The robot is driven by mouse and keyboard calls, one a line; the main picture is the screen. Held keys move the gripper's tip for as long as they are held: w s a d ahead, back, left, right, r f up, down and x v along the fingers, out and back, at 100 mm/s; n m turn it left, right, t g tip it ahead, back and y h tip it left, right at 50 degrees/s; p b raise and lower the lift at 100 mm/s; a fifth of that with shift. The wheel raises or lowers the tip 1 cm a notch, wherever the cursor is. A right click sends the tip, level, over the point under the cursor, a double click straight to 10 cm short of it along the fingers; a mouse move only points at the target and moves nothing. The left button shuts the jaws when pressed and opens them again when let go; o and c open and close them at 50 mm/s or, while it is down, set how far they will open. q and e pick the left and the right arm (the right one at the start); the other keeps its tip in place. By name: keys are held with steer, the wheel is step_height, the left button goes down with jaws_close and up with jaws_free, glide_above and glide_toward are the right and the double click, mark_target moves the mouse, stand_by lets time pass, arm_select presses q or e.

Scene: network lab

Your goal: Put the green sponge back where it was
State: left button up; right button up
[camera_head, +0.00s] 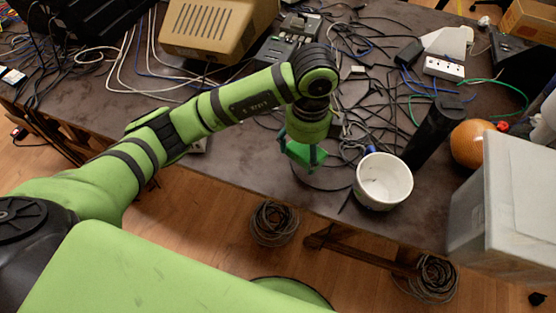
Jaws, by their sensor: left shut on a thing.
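My left gripper (303,156) points down over the front part of the dark table (240,170). It is shut on the green sponge (303,153), which shows between its fingers. The sponge is near the table's front edge, just left of a white pot (383,181). I cannot tell whether the sponge touches the table top. My right gripper is not in view.
Tangled black cables lie behind the gripper. A black cylinder (432,132), an orange ball-like thing (472,143) and a grey box (505,200) stand to the right. A beige device (217,30) and a power strip (443,68) are at the back. The table's front left is clear.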

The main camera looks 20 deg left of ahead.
arm_select(q)
steer(key=a+f, duration=0.1)
steer(key=a, duration=0.1)
steer(key=a+f, duration=0.1)
steer(key=a+f+p, duration=0.1)
steer(key=a, duration=0.1)
steer(key=shift+s+a+f, duration=0.1)
steer(key=shift+s+a, duration=0.25)
step_height(320, 180, down, 4)
steer(key=shift+a+f+p, duration=0.1)
steer(key=shift+f+p, duration=0.05)
steer(key=shift+p, duration=0.15)
steer(key=o, duration=1)
steer(key=shift+r+b, duration=0.55)
steer(key=shift+r, duration=5.5)
